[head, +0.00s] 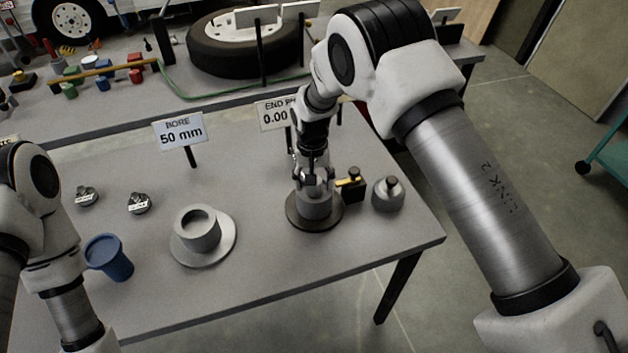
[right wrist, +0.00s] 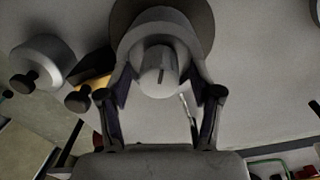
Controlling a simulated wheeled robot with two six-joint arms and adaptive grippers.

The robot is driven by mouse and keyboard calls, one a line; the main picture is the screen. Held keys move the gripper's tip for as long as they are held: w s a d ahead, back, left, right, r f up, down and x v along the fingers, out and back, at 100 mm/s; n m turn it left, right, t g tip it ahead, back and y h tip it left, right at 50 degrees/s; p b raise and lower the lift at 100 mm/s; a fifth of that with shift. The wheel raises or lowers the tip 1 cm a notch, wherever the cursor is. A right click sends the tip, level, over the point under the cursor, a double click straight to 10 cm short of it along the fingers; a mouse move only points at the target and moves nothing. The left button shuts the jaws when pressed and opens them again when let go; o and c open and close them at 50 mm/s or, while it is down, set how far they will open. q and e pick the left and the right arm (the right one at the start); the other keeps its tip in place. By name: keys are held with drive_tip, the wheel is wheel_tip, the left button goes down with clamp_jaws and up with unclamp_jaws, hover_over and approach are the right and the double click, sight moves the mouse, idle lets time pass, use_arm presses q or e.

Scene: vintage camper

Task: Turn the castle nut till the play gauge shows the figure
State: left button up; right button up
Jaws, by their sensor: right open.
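My right gripper (head: 314,180) points down over a grey hub (head: 316,204) on a dark round base, near the table's right side. In the right wrist view its open fingers (right wrist: 160,104) stand on either side of a pale stub with a dark slot in its end (right wrist: 158,70). A wider grey ring lies around the stub. I cannot make out the castle nut's notches or whether the fingers touch it. The play gauge sign (head: 274,114) reads "END P…" and "0.00"; my right arm hides the rest. My left gripper is out of view.
A grey weight-like knob piece (head: 388,194) and a small black block with a yellow strip (head: 350,188) stand close right of the hub.

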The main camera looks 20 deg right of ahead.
wheel_tip(320, 180, up, 12)
drive_tip(key=shift+a, duration=0.15)
idle(0.5)
